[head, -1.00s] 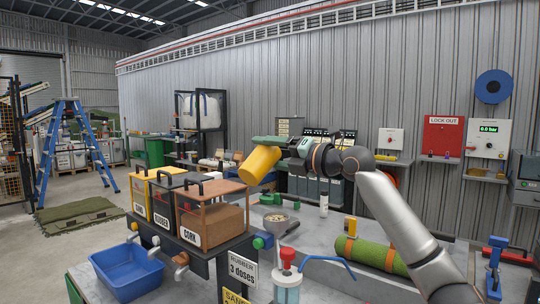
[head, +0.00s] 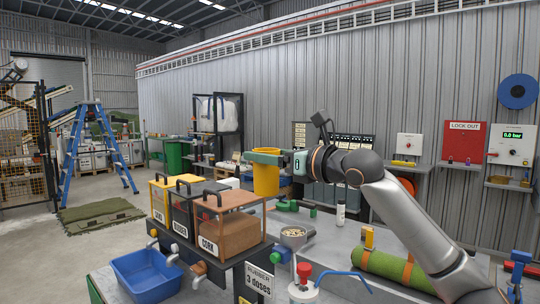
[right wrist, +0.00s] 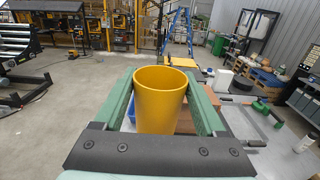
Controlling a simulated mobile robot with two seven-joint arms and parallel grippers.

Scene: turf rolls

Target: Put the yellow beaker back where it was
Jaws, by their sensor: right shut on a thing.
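The yellow beaker (head: 266,180) is upright in the head view, held in the air just right of the cork bin (head: 228,232). My right gripper (head: 266,157) is shut on it near its rim. In the right wrist view the beaker (right wrist: 160,100) stands between the two green fingers (right wrist: 160,95), its open top facing the camera, and its inside looks empty. My left gripper is not in view.
The sand, rubber and cork bins stand on a dark rack. A blue tub (head: 146,275) is at the left below them. A metal funnel with pale bits (head: 293,235), a white bottle (head: 340,213) and a green turf roll (head: 393,267) are on the grey bench.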

